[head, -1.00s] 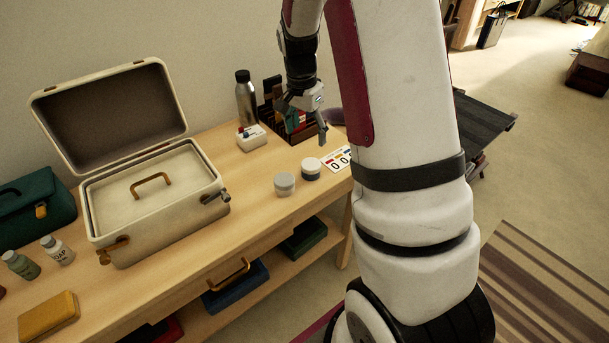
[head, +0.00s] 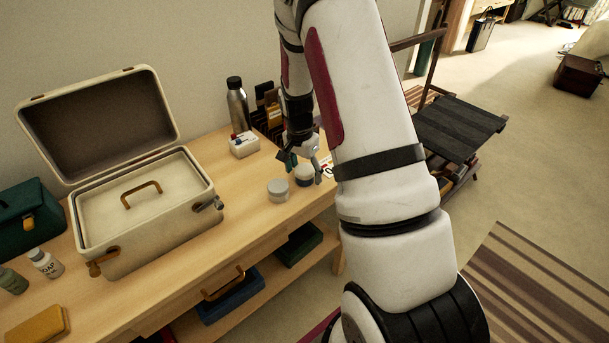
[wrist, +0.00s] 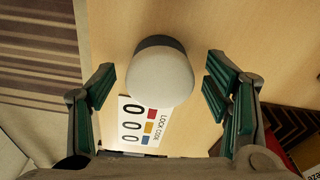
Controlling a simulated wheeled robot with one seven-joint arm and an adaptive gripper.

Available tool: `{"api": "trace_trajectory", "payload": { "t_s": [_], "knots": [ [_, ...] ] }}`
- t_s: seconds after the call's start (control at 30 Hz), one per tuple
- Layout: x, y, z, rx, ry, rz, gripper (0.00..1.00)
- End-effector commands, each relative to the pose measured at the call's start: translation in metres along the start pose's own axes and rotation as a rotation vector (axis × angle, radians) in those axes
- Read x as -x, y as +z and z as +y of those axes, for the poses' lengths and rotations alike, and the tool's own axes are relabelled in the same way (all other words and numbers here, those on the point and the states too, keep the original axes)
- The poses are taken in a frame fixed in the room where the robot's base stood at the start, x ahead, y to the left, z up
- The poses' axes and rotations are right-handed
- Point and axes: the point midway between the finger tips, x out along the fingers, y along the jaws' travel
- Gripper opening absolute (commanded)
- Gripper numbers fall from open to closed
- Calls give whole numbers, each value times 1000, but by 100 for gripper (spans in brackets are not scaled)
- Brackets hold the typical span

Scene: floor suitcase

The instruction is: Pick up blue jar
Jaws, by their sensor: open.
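The blue jar (head: 303,181) stands on the wooden table near its right end, with a pale lid and a dark blue body. In the wrist view the jar (wrist: 163,78) is seen from above, its lid hiding most of the body. My gripper (head: 304,167) is open just above the jar. In the wrist view the green-padded fingers of my gripper (wrist: 160,90) are spread to either side of the jar, with a gap on both sides. In the head view the fingers partly cover the jar.
A grey jar (head: 278,190) stands close to the left. A lock code card (wrist: 143,122) lies beside the blue jar. A white box (head: 244,145), a steel bottle (head: 237,107) and a dark organizer (head: 268,112) are behind. An open cream case (head: 150,225) stands left.

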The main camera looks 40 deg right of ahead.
Motion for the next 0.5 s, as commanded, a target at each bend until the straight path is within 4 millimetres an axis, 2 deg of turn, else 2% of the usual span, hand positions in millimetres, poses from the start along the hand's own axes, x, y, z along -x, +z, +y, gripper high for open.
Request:
{"api": "trace_trajectory", "payload": {
  "t_s": [0.1,0.33,0.5],
  "knots": [
    [-8,0,0,0,0,0,71],
    [-8,0,0,0,-1,1,71],
    [-8,0,0,0,-1,0,32]
  ]
}}
